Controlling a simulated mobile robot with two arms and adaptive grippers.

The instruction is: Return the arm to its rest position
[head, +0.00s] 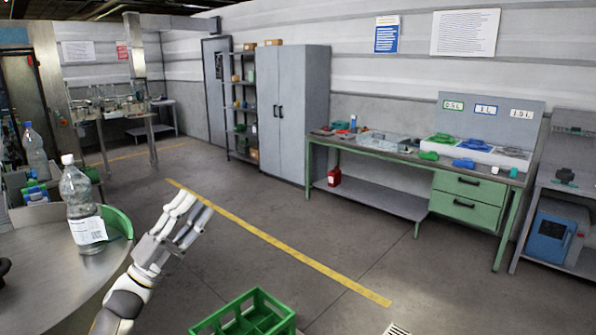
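My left gripper (197,205) is raised in the lower left of the head view, its arm coming up from the bottom edge. Its pale fingers point up and to the right, with a gap between them and nothing held. It appears over the floor, just right of the round metal table (65,262). A clear bottle with a white cap and a white label (88,230) stands upright on that table, apart from the gripper. My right gripper is not in view.
A green crate (262,305) is at the bottom, right of my arm. Another bottle (34,150) stands at the far left. A green workbench (400,160), a grey cabinet (290,110) and a blue box (549,238) line the far side. The middle floor is clear.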

